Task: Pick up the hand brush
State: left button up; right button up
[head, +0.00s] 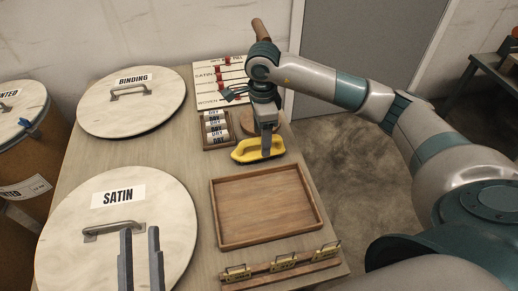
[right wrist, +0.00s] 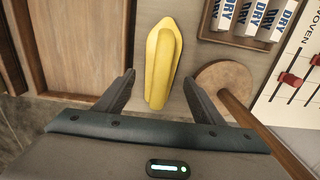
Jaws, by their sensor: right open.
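The yellow hand brush (head: 246,152) lies on the table behind the wooden tray. In the right wrist view the brush (right wrist: 160,62) lies lengthwise between and beyond the fingertips. My right gripper (head: 267,143) points down over the brush and hides part of it. In the right wrist view this gripper (right wrist: 158,82) is open, with a finger on each side of the brush's near end and gaps beside it. My left gripper (head: 140,232) shows only as two dark fingers, apart and empty, over the SATIN lid.
The empty wooden tray (head: 216,215) lies in front of the brush. A rack of DRY rolls (head: 216,128), a round wooden piece with a handle (right wrist: 222,82) and a slider board (head: 212,92) stand close by. Round lids marked BINDING (head: 150,108) and SATIN (head: 75,225) cover the left side.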

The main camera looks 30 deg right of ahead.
aim_at(258, 149)
jog(key=shift+f, duration=0.55)
jog(key=shift+f+b, duration=0.45)
jog(key=shift+f, duration=1.9)
pick_arm(q)
jog(key=r, duration=0.1)
jog(key=t, duration=0.1)
jog(key=s+r+t, duration=0.1)
jog(key=shift+a+r, duration=0.3)
pick_arm(e)
jog(key=c, duration=1.1)
